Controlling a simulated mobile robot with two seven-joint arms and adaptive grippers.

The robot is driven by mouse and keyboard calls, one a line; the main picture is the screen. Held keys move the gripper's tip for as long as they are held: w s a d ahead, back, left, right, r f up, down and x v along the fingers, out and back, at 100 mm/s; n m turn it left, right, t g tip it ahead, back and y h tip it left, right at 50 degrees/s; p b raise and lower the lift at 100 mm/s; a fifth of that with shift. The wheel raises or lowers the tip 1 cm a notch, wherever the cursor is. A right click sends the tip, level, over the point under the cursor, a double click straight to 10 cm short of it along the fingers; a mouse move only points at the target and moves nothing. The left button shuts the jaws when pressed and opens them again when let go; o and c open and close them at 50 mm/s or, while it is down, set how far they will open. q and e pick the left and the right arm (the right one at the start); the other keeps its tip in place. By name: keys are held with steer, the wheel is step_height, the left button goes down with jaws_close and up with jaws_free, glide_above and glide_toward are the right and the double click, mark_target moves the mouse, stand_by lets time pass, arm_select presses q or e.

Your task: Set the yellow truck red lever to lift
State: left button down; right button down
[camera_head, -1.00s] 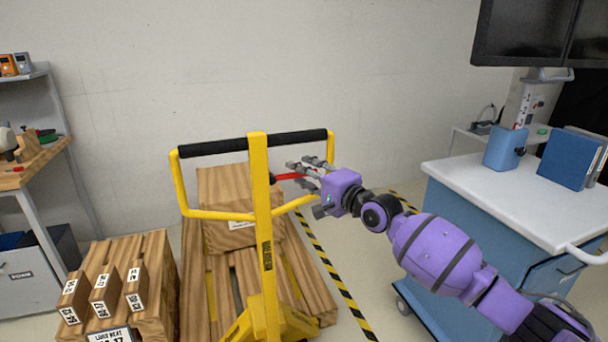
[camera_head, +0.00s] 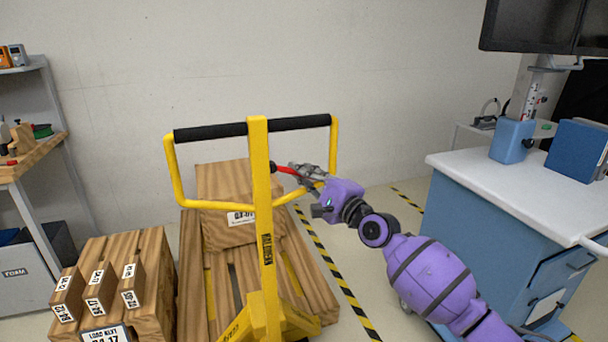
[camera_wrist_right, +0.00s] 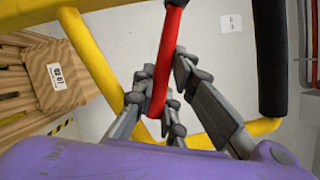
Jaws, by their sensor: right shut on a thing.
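The yellow pallet truck (camera_head: 266,240) stands upright in the middle of the head view, its handle loop topped by a black grip bar. The red lever (camera_head: 286,171) juts to the right from the truck's yellow post, just below the grip bar. It also shows in the right wrist view (camera_wrist_right: 166,60), running down between my fingers. My right gripper (camera_head: 305,172) comes in from the right and is shut on the red lever, inside the handle loop. The fingers hide part of the lever. My left gripper is not in view.
A wooden pallet with a box (camera_head: 226,222) lies behind the truck. Small labelled blocks stand on a wooden crate (camera_head: 148,300) at lower left. A blue cart with a white top (camera_head: 520,190) is at right. The yellow handle loop (camera_head: 335,150) surrounds my gripper closely.

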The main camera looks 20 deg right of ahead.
steer(key=shift+f, duration=0.15)
steer(key=c, duration=1.9)
jaws_free()
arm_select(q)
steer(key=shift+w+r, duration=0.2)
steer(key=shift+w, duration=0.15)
arm_select(e)
steer(key=shift+o, duration=0.7)
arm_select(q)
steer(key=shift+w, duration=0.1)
arm_select(e)
steer(key=v, duration=1.2)
